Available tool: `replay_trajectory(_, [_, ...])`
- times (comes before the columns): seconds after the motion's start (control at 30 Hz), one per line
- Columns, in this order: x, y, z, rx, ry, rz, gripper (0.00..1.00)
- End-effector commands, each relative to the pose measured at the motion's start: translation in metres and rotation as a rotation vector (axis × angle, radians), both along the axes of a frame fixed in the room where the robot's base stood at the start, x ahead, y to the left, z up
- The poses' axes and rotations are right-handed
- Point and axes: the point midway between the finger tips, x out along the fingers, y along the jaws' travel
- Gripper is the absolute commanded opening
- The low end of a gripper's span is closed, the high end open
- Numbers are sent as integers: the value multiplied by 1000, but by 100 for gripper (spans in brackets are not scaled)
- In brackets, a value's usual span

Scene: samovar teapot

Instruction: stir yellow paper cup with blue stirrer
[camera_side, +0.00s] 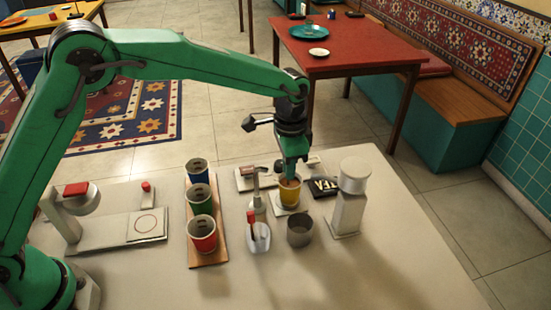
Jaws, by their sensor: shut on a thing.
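The yellow paper cup (290,194) stands upright on a pale square pad (279,211), right of the table's middle. Brownish contents show at its mouth. My gripper (291,174) points down directly over the cup, its tips at or just inside the mouth. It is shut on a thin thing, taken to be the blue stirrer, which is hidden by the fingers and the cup. No blue stirrer shows elsewhere. I cannot tell how deep it reaches.
A wooden tray (222,256) holds red, green and dark blue cups. A clear holder (260,241) with a red stick, a metal cup (300,229), a tap-like post (256,189), a grey-white machine (348,207) and a black box (323,187) crowd the yellow cup. The table's front right is clear.

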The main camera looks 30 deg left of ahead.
Motion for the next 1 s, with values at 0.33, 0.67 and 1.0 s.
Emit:
replay_trajectory(0.33, [1, 0, 21, -1, -3, 0, 0])
replay_trajectory(0.67, [1, 0, 39, -1, -3, 0, 0])
replay_trajectory(1.0, [0, 0, 50, -1, -1, 0, 0])
